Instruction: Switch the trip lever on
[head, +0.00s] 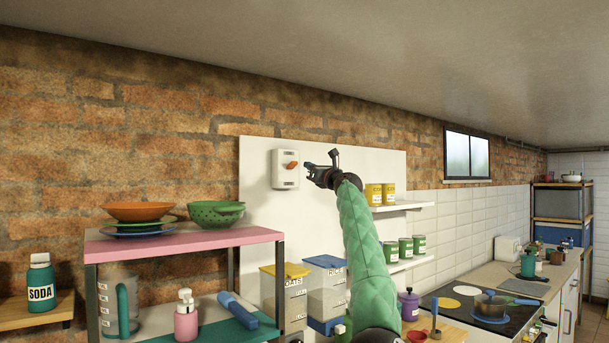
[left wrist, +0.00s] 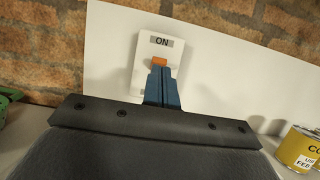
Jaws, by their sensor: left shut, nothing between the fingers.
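The trip lever is a short orange handle (head: 291,165) on a white switch box (head: 278,181), which is fixed to a white wall panel. In the left wrist view, the box (left wrist: 147,51) carries an "ON" label (left wrist: 161,41) above the orange lever (left wrist: 159,61). My left gripper (head: 307,165) is just right of the lever in the head view. Its blue fingers (left wrist: 161,84) are shut and empty, with their tips at the lower edge of the lever. I cannot tell whether they touch it. The fingers hide the lower part of the box. My right gripper is not in view.
A pink-topped shelf (head: 190,243) with bowls stands at lower left. Yellow cans (head: 380,194) and green cans (head: 405,248) stand on wall shelves to the right of my left arm. Storage bins (head: 325,285) are below. The panel around the box is clear.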

